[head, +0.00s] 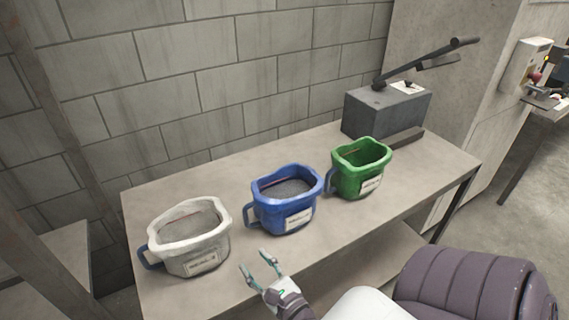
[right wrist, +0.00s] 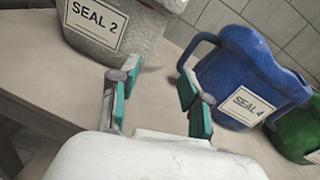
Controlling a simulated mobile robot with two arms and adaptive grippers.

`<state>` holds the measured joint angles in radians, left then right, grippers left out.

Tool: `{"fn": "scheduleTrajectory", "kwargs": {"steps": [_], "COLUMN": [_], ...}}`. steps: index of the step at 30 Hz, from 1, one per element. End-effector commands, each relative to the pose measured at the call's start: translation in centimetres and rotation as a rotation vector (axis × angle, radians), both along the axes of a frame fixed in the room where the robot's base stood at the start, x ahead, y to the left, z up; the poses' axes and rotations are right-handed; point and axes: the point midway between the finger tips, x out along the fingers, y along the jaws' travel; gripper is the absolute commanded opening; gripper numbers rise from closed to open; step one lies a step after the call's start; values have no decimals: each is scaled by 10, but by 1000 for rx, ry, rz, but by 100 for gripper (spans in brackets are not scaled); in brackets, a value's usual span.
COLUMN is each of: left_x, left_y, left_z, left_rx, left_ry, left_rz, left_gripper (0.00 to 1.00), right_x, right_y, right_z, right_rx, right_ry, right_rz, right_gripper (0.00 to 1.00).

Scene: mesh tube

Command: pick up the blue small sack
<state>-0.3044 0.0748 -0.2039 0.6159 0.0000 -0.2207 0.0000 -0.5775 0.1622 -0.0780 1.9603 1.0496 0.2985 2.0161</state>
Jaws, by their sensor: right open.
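The blue small sack (head: 284,201) stands open and upright in the middle of the table, with grey contents, a handle on its left side and a white label. In the right wrist view the blue sack (right wrist: 240,72) is right of centre, its label reading "SEAL 4" and its handle turned towards the fingers. My right gripper (head: 260,264) is open and empty near the table's front edge, in front of and a little left of the blue sack, apart from it. Its teal fingers (right wrist: 156,96) show apart in the right wrist view. My left gripper is not in view.
A white sack (head: 188,238) stands left of the blue one, labelled "SEAL 2" in the right wrist view. A green sack (head: 359,168) stands close on the right. A grey box with a lever (head: 387,110) is at the table's back right. The table's (head: 150,200) back left is clear.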

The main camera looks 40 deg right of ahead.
Motion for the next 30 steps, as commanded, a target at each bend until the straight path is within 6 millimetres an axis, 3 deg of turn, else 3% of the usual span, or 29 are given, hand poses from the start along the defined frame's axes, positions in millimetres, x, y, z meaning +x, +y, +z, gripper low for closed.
{"fn": "scheduleTrajectory", "kwargs": {"steps": [5, 15, 25, 30], "left_x": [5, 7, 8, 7], "left_y": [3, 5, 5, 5], "left_z": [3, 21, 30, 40], "left_rx": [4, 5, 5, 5], "left_ry": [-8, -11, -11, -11], "left_rz": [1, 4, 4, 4], "left_gripper": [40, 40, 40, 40], "right_x": [-1, 59, 87, 112], "right_y": [-30, -46, -54, -63], "right_z": [-4, -3, -1, 1], "right_rx": [182, 192, 190, 190], "right_ry": [-55, -60, -58, -59], "right_rz": [-126, -133, -132, -131], "right_gripper": [47, 47, 47, 47]}}
